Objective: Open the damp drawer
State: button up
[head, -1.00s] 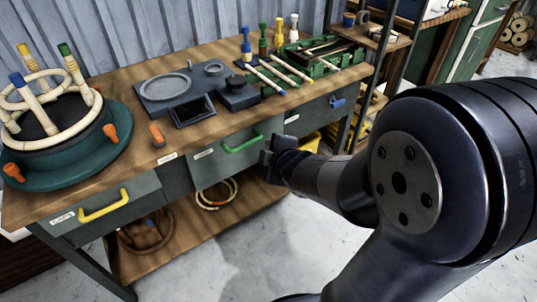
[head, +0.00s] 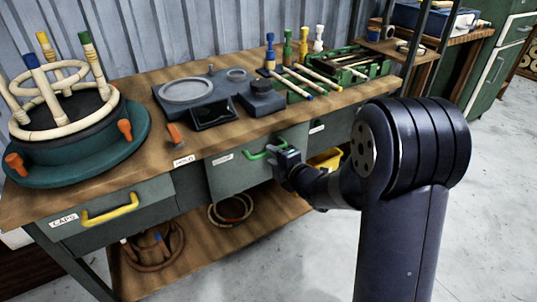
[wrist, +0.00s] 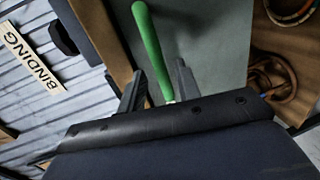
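The drawer with the green handle (head: 263,151) is the middle grey-green drawer (head: 235,180) under the bench top. Its label (head: 223,159) is too small to read, so I cannot confirm which drawer is the damp one. My gripper (head: 281,160) is at the right end of this handle. In the wrist view the green handle (wrist: 148,45) runs between the two fingers (wrist: 158,80), with one finger on each side. The fingers look open around it, with narrow gaps.
The drawer with the yellow handle (head: 110,209), labelled CAPS, is at the left. Another labelled drawer at the right is partly behind my arm. A teal turntable (head: 100,160) with rattan rings stands on the bench (head: 150,100). The lower shelf holds coils (head: 230,209). The front floor is clear.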

aim_at(268, 153)
jog(key=shift+x, duration=1.75)
grip_shut()
